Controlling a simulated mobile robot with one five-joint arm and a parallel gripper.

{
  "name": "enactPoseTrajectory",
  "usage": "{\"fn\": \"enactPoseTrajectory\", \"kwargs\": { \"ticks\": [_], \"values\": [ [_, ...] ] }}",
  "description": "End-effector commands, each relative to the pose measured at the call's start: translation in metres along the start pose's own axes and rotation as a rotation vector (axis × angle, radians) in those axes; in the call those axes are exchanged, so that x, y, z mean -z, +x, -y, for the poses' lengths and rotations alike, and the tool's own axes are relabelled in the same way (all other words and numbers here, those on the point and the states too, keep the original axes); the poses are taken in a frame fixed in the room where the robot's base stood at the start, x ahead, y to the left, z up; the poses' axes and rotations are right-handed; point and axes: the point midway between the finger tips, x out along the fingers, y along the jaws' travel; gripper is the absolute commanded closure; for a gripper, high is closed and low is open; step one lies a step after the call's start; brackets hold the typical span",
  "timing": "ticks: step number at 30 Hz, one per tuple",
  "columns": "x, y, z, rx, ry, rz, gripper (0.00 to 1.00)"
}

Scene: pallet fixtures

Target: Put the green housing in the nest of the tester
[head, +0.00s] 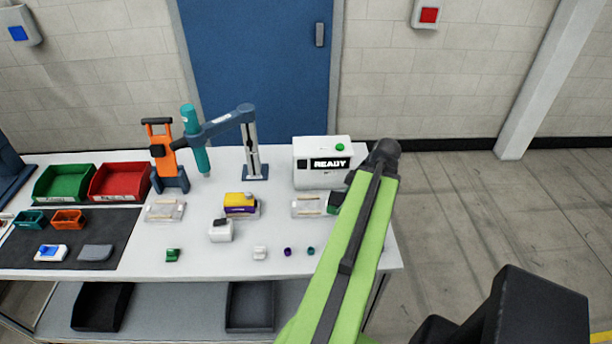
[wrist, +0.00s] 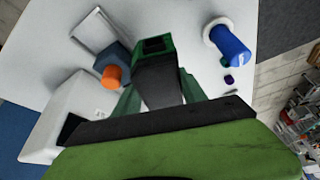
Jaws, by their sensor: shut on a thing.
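The green housing (wrist: 153,46), a dark green box with a dark opening in its end, sits between the green fingers of my gripper (wrist: 158,80) in the wrist view. My gripper is shut on it. In the head view, a dark green part of it (head: 335,202) shows beside my arm, which hides the gripper. The tester (head: 321,164) is a white box with a READY display and a green button. A pale tray-like fixture (head: 307,207) lies in front of it, probably the nest, with its right end partly hidden. The housing appears to be right of this fixture.
In the wrist view, an orange-capped dark blue block (wrist: 113,72) is close beside the housing, and a blue cylinder (wrist: 232,46) stands in a white ring. A small white part (head: 260,253) and small rings lie near the front edge. A jointed post (head: 250,145) stands left of the tester.

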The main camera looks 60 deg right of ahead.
Motion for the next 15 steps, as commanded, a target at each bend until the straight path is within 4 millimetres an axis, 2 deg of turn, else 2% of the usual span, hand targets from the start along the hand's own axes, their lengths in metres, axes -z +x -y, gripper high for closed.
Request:
{"fn": "enactPoseTrajectory", "kwargs": {
  "ticks": [4,7,15],
  "values": [
    [0.011,0.001,-0.001,0.009,-0.022,0.0,0.96],
    [0.028,0.0,-0.006,0.025,-0.061,0.0,0.96],
    [0.097,0.003,-0.024,0.095,-0.229,0.0,0.96]
  ]
}}
